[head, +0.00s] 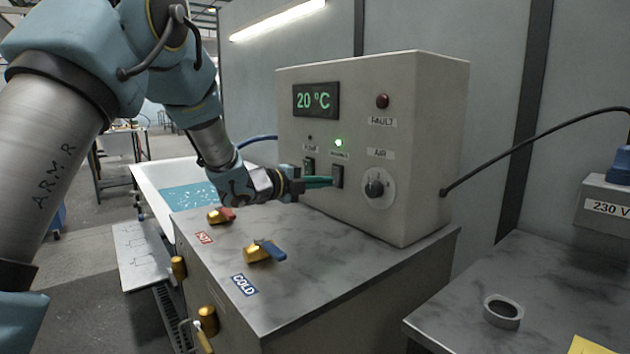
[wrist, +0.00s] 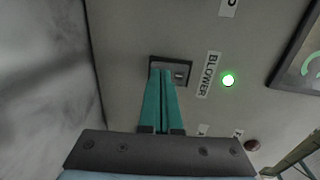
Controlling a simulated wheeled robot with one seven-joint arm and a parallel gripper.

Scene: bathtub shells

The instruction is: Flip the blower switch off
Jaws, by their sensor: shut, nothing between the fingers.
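The blower switch (head: 338,174) is a dark rocker on the front of the cream control box (head: 420,120). The green lamp (head: 338,142) above it is lit. In the wrist view the switch (wrist: 181,73) sits beside the BLOWER label (wrist: 209,75), with the lit lamp (wrist: 228,80) past the label. My gripper (head: 331,181) has its green fingers shut together and empty. The fingertips (wrist: 161,70) are at the switch and cover part of it; I cannot tell whether they touch it. The exact tilt of the rocker is hidden.
A second switch (head: 309,166) is just left of the fingers. The AIR knob (head: 375,188) is to the right. The red-handled hot tap (head: 221,215) and blue-handled cold tap (head: 264,251) stand on the marble-like top below. The display (head: 315,100) reads 20 °C.

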